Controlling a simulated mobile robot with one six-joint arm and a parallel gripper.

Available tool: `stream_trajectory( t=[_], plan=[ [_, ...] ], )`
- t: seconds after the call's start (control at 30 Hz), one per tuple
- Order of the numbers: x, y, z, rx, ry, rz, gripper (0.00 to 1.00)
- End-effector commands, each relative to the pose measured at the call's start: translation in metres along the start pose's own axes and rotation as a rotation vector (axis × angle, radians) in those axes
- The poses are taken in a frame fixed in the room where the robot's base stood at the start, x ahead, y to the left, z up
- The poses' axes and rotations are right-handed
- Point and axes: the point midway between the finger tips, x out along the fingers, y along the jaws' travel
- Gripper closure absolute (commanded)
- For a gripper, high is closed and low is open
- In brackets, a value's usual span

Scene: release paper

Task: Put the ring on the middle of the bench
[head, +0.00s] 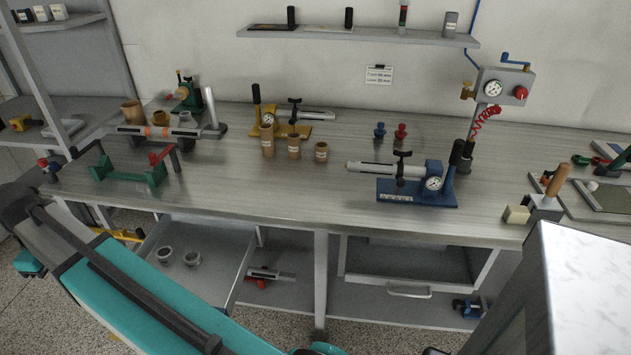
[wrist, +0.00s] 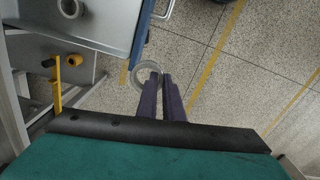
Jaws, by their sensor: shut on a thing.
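My gripper (wrist: 160,77) shows in the wrist view with its two dark fingers close together, shut on a pale grey ring (wrist: 135,76). The ring stands out mostly to the left of the fingertips, over the speckled floor, and the fingers hide part of it. The bench (head: 300,192) runs across the head view, and the front of its middle is bare. I cannot make out the gripper or the held ring in the head view.
An open drawer (head: 238,278) under the bench holds two grey rings (head: 165,255). A blue gauge stand (head: 418,192) is to the right, a green stand (head: 128,173) to the left.

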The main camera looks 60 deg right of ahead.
Motion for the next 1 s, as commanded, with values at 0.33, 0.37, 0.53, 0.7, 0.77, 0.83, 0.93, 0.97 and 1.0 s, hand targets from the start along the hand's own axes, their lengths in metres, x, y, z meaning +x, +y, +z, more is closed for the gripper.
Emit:
stream_trajectory(
  t=[0.33,0.37,0.53,0.7,0.77,0.83,0.93,0.97,1.0],
  plan=[
    [-0.01,0.063,0.059,0.145,0.0,0.0,1.0],
    [-0.01,0.069,0.066,0.161,0.0,0.0,1.0],
    [-0.015,0.101,0.105,0.247,0.0,0.0,1.0],
    [-0.019,0.13,0.145,0.335,0.0,0.0,1.0],
    [-0.021,0.139,0.16,0.365,0.0,0.0,1.0],
    [-0.023,0.149,0.177,0.401,0.0,0.0,1.0],
    [-0.026,0.162,0.202,0.451,0.0,0.0,1.0],
    [-0.026,0.166,0.21,0.466,0.0,0.0,1.0],
    [-0.028,0.17,0.22,0.486,0.0,0.0,1.0]
  ],
)
